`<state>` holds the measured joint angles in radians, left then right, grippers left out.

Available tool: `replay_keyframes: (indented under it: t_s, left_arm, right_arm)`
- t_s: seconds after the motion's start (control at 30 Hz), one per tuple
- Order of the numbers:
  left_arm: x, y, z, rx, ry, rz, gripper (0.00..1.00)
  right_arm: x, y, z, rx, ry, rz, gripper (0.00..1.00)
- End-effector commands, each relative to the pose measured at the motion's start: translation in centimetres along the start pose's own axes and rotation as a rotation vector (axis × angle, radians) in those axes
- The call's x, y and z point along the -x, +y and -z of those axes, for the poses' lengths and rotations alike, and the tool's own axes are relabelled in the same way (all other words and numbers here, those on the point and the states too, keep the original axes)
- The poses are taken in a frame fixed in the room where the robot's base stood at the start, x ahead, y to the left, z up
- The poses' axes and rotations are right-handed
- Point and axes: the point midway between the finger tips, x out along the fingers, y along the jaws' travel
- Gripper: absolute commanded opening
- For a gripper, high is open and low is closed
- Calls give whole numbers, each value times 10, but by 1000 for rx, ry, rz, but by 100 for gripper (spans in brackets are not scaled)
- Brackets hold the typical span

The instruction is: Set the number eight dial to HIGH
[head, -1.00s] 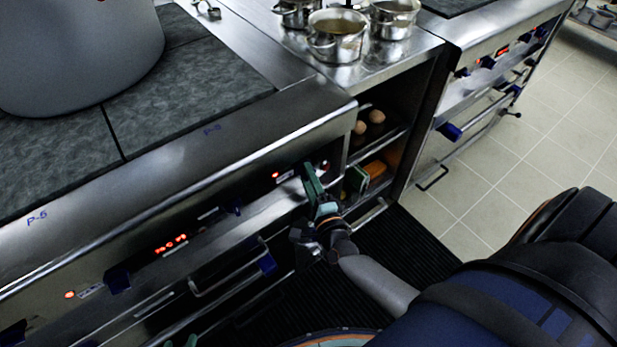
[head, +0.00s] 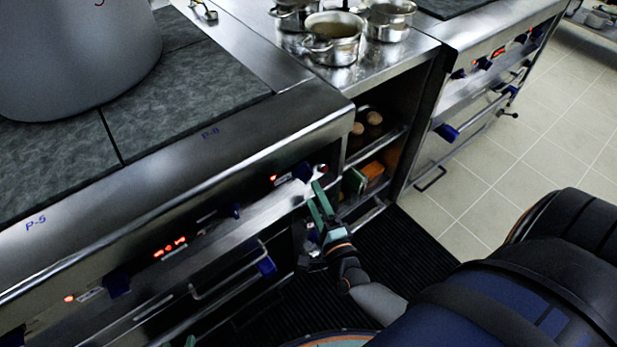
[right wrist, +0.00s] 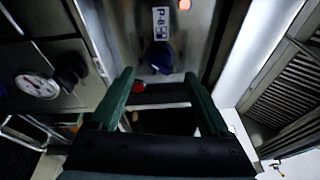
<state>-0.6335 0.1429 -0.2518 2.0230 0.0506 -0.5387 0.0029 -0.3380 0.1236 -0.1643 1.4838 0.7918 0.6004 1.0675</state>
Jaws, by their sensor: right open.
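The number eight dial (head: 302,172) is a dark blue knob on the stove's front panel, below the P-8 mark (head: 210,133). A small orange light is lit to its left. In the right wrist view the dial (right wrist: 160,57) shows just beyond the fingertips, below a white P-8 label (right wrist: 162,22). My right gripper (head: 316,194) is open and empty, below and right of the dial. Its two green fingers (right wrist: 158,76) are spread and apart from the dial. A small green piece at the bottom edge (head: 190,341) looks like my left gripper; its jaws cannot be made out.
A large pot (head: 75,55) stands on the stove top (head: 180,105). Steel pots (head: 335,35) stand on the counter beyond. An open shelf (head: 375,150) with food lies right of the panel. An oven handle (head: 230,275) juts out below. A round gauge (right wrist: 37,85) shows in the wrist view.

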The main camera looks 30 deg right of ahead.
Motion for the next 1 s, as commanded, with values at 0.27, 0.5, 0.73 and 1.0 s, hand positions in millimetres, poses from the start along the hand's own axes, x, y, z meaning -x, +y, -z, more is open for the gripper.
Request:
replay_keyframes:
  t_s: [0.27,0.5,0.73,1.0]
  left_arm:
    - [-1,0,-1,0,-3,0,50]
    - [-1,0,0,0,-1,0,50]
    - [-1,0,0,-1,-1,-1,50]
    - [-1,0,0,-1,-1,-1,50]
  right_arm:
    - [52,0,0,0,-1,-1,80]
    - [64,0,-1,0,-1,1,80]
    - [64,0,-1,0,-1,1,80]
    - [64,0,-1,2,-3,0,80]
